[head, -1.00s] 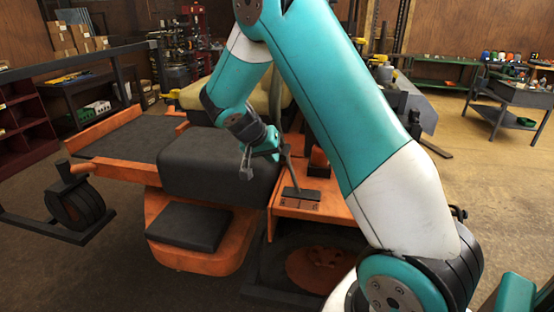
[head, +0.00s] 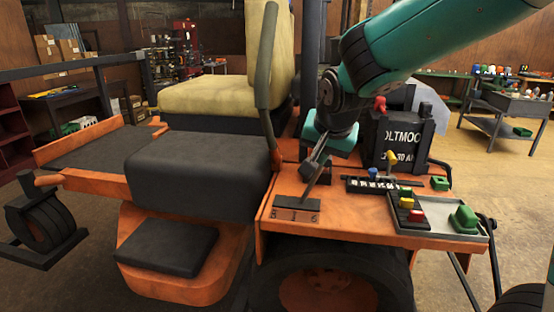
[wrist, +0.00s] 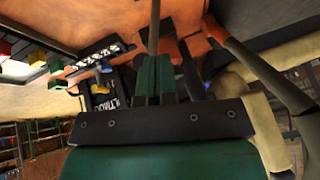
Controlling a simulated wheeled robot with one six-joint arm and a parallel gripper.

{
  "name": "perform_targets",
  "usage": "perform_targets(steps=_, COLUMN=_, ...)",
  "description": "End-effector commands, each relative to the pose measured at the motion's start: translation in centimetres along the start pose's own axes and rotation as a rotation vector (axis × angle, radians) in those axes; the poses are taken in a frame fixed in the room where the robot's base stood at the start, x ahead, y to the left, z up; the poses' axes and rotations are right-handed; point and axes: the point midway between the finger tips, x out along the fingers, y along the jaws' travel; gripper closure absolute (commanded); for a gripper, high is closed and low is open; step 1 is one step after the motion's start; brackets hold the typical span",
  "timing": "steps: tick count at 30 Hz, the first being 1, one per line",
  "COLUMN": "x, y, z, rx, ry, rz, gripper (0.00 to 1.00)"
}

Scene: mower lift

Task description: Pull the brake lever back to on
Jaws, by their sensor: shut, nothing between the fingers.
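A black plate (head: 375,185) with white lettering that appears to read BRAKE lies on the orange deck, right of my gripper. A blue knob (head: 373,173) and a yellow knob (head: 391,158) stand at it; I cannot tell which tops the brake lever. The plate (wrist: 97,52) also shows upper left in the wrist view. My gripper (head: 313,166) is shut and empty, pointing down and left over the deck. A thin grey lever (head: 317,187) rises from a plate marked with numbers (head: 297,213) just below the fingertips; contact is unclear.
A tall dark lever (head: 265,75) stands left of my gripper, beside the tan seat (head: 205,95). A black battery box (head: 398,140) stands behind the lettered plate. A grey tray (head: 440,228) with coloured blocks is at the right deck edge.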

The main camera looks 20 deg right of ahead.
Motion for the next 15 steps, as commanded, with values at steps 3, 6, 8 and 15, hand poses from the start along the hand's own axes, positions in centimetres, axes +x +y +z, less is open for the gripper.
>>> perform_targets(steps=3, x=0.06, y=-0.3, z=0.5, rx=-0.013, ry=-0.003, rz=-0.005, gripper=1.0)
perform_targets(steps=6, x=0.04, y=-0.31, z=0.63, rx=-0.016, ry=-0.005, rz=-0.005, gripper=1.0)
perform_targets(steps=8, x=0.04, y=-0.26, z=0.65, rx=-0.017, ry=-0.005, rz=-0.003, gripper=1.0)
perform_targets(steps=15, x=0.1, y=0.07, z=0.62, rx=-0.013, ry=-0.006, rz=0.005, gripper=1.0)
